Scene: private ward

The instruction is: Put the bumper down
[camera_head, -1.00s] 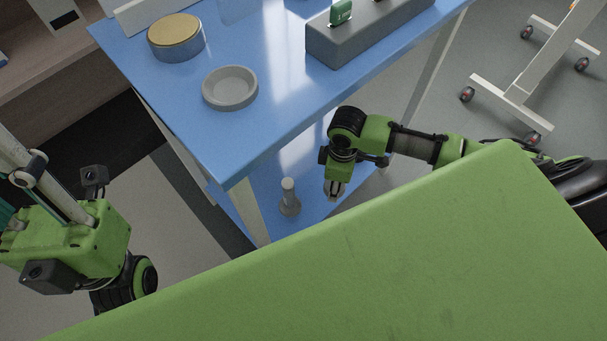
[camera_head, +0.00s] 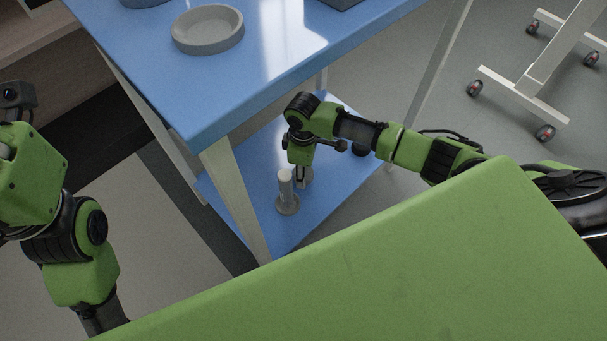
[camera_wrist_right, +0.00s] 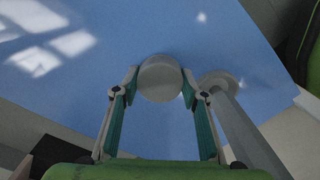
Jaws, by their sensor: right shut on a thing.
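The bumper (camera_wrist_right: 160,80) is a pale grey rounded piece between the fingertips of my right gripper (camera_wrist_right: 161,84) in the right wrist view. My right gripper is shut on it, with one finger at each side. In the head view my right gripper (camera_head: 302,178) points down over the lower blue shelf (camera_head: 345,172), just behind and right of a standing grey post. The bumper is mostly hidden there. I cannot tell whether it touches the shelf. My left arm shows at the left edge, but its gripper is out of view.
A grey post with a round base (camera_head: 286,190) stands on the lower shelf, close beside the bumper. The blue table top (camera_head: 290,75) is above, with a grey round dish (camera_head: 208,32) on it. A table leg (camera_head: 236,195) is at the front left. A wheeled stand (camera_head: 530,90) is at right.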

